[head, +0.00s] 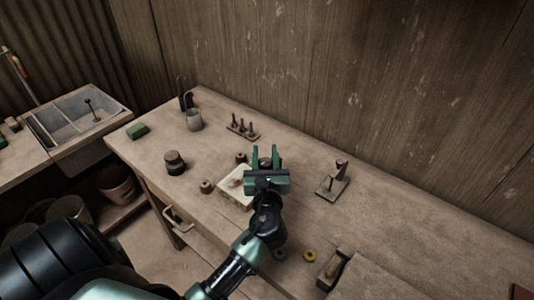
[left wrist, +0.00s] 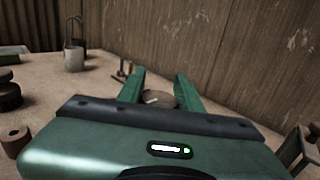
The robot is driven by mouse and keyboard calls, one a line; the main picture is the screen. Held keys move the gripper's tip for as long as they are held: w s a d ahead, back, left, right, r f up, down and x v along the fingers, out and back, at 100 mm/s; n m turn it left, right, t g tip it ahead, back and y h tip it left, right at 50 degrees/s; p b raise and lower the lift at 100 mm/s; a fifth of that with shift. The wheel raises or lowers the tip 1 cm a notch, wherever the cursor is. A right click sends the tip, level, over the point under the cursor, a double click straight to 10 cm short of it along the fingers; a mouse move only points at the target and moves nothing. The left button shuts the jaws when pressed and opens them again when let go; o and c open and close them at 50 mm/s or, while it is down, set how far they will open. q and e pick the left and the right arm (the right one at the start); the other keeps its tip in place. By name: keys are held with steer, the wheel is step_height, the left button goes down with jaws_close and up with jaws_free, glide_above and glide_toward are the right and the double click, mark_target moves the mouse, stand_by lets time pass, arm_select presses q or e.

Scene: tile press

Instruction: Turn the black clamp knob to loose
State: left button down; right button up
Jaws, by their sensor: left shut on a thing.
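My left gripper (head: 265,152) is over the middle of the workbench, its green fingers on either side of a round, dull dark brown piece. This piece, seemingly the clamp knob (left wrist: 160,98), shows between the fingers in the left wrist view, and the gripper is shut on it. Its lower part and any pointer or marking are hidden by the gripper body, so I cannot tell its turn position. A pale cream block (head: 232,192), perhaps part of the press, lies partly hidden just left of the gripper. My right gripper is not in view.
On the workbench (head: 400,225) stand a grey cup (head: 194,120), a dark stacked weight (head: 174,162), a rack of small tools (head: 243,129) and a metal stand (head: 333,182). The wooden wall closes off the back.

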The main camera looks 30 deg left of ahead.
mark_target(266, 167)
arm_select(q)
steer(key=shift+s+a+n+g+y, duration=0.1)
steer(key=shift+a+n+g+y, duration=0.05)
steer(key=shift+n+g+y, duration=0.4)
steer(key=c, duration=0.9)
jaws_free()
steer(key=shift+c, duration=0.2)
steer(key=b+v, duration=0.1)
steer(key=v, duration=0.6)
steer(key=shift+s+d+b, duration=0.25)
steer(key=shift+b, duration=0.1)
steer(key=shift+f, duration=0.15)
